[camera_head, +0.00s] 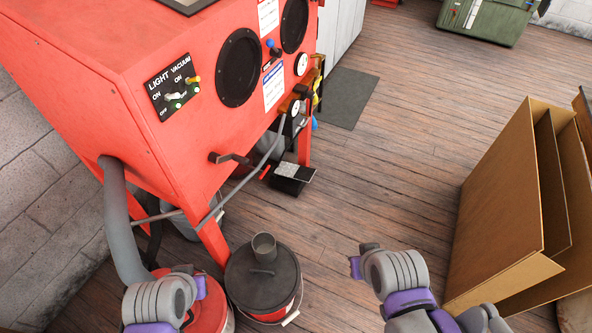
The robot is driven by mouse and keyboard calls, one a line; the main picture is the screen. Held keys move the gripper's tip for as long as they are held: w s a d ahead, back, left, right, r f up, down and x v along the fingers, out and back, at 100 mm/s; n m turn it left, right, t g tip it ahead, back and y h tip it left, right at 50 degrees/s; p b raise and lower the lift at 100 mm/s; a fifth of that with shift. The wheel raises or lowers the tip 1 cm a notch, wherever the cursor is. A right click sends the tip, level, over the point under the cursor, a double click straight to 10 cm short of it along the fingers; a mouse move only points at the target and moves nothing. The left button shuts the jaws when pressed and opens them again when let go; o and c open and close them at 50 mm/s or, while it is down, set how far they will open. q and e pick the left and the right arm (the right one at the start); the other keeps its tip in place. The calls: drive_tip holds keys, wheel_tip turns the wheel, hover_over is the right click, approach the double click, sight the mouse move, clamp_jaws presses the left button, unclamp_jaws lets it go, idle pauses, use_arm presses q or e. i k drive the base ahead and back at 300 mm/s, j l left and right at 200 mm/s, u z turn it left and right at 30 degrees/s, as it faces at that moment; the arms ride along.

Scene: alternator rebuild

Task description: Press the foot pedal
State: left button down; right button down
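The foot pedal (293,173) is a small black box with a light grey textured plate on top. It is low by the floor, below the front of the red blasting cabinet (150,80), near its far leg. My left gripper (186,270) is at the lower left, over the red bucket, well apart from the pedal. My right gripper (364,258) is over the wooden floor, to the lower right of the pedal and apart from it. The finger gaps of both grippers are hidden by the viewing angle. I see nothing held in either.
A red bucket (210,312) and a black-lidded bucket (262,285) stand by the cabinet's near leg. A grey hose (118,225) runs down at left. Tall cardboard (502,205) stands at right. A dark mat (347,101) lies beyond the pedal. The middle floor is clear.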

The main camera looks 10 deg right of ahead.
sight(302, 173)
drive_tip(key=i+l, duration=0.1)
drive_tip(key=l, duration=0.3)
drive_tip(key=i+l+u, duration=0.15)
drive_tip(key=l, duration=0.7)
drive_tip(key=i+l+u, duration=0.2)
drive_tip(key=i+l, duration=0.15)
drive_tip(key=i+l+u, duration=0.15)
drive_tip(key=i+l, duration=0.2)
drive_tip(key=l, duration=0.3)
drive_tip(key=i+l+u, duration=0.1)
drive_tip(key=i, duration=0.25)
drive_tip(key=i+l, duration=0.2)
drive_tip(key=i, duration=0.15)
drive_tip(key=j+u, duration=0.05)
